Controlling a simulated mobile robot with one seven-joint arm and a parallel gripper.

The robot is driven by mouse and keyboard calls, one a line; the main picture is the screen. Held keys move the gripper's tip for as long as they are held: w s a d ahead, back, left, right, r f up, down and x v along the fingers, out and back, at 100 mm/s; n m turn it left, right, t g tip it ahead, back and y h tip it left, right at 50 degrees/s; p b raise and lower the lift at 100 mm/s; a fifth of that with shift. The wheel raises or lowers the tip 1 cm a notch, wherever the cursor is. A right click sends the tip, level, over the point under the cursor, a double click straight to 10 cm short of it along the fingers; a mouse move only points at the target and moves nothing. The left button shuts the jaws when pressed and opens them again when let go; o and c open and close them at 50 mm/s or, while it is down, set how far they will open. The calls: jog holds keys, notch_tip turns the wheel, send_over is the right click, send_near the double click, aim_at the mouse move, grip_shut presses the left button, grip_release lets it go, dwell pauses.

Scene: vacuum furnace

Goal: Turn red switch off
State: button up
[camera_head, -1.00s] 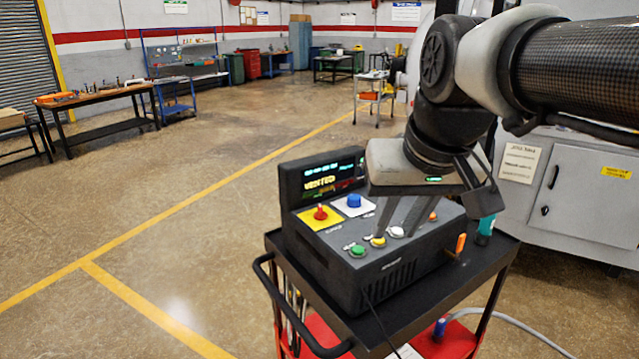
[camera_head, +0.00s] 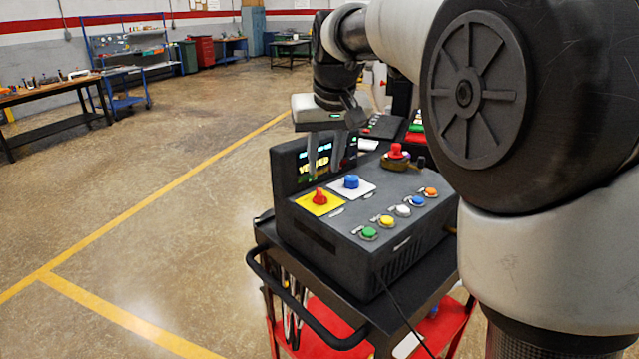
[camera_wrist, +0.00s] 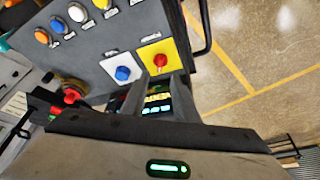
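The red switch (camera_head: 319,197) is a small red knob on a yellow square plate (camera_head: 308,206) at the left of the dark control box's sloped top. It also shows in the wrist view (camera_wrist: 160,60). My gripper (camera_head: 324,174) is above and behind the switch, in front of the box's lit display, fingers pointing down. Its two fingers are apart with nothing between them. In the wrist view, the switch appears just beyond the fingertips (camera_wrist: 162,76), roughly between them; I see no clear contact. My arm hides part of the right side.
A blue knob (camera_head: 351,182) on a white plate is close to the right of the switch. Several coloured buttons line the front edge, including a green one (camera_head: 369,233). Another red knob (camera_head: 396,151) stands behind. The box sits on a dark cart (camera_head: 268,232); floor to the left is clear.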

aim_at(320, 192)
jog(key=x, duration=0.8)
jog(key=shift+w+f, duration=0.1)
jog(key=shift+f, duration=0.2)
grip_shut()
